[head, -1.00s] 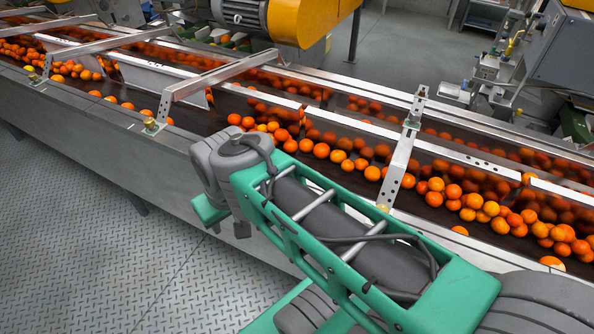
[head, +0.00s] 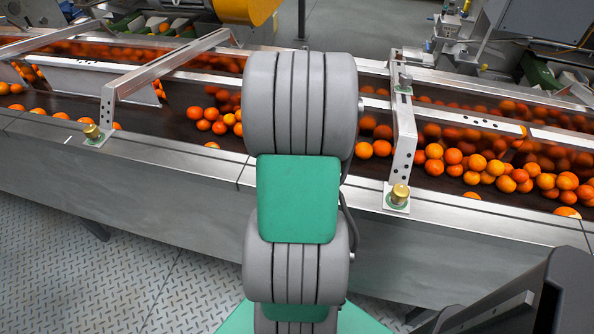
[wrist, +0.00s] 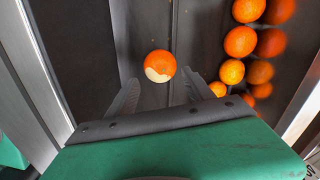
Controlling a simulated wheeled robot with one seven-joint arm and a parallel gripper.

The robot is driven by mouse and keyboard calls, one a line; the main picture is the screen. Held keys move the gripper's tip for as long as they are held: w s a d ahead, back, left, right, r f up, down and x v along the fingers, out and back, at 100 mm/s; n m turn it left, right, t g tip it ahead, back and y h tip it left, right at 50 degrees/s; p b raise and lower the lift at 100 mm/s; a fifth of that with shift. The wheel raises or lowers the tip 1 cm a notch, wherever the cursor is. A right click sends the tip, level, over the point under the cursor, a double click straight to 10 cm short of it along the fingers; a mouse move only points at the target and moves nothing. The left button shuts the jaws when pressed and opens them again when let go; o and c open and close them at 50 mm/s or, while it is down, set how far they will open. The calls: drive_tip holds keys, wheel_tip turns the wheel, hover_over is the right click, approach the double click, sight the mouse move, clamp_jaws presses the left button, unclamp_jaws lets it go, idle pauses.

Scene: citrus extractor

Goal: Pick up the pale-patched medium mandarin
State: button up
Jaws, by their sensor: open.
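The pale-patched mandarin (wrist: 160,65) is orange with a cream-white patch on its lower side in the wrist view. It lies alone on the dark belt (wrist: 150,25). My gripper (wrist: 161,84) is open, its two grey fingers pointing toward the mandarin, one to each side of its lower edge. Nothing is held. I cannot tell the height gap between fingertips and fruit. In the head view my arm covers the middle of the belt, and neither the gripper nor this mandarin can be made out there.
Several other mandarins (wrist: 240,42) line the right side of the belt, one close to the right finger. A metal rail (wrist: 40,75) runs along the left. In the head view, metal brackets (head: 404,140) cross the belt (head: 180,122) on both sides of my arm.

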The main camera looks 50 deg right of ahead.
drive_tip(key=f, duration=0.6)
drive_tip(key=shift+w+d+f, duration=0.1)
drive_tip(key=shift+w+f, duration=0.15)
drive_tip(key=shift+f, duration=0.1)
drive_tip(key=c, duration=1.1)
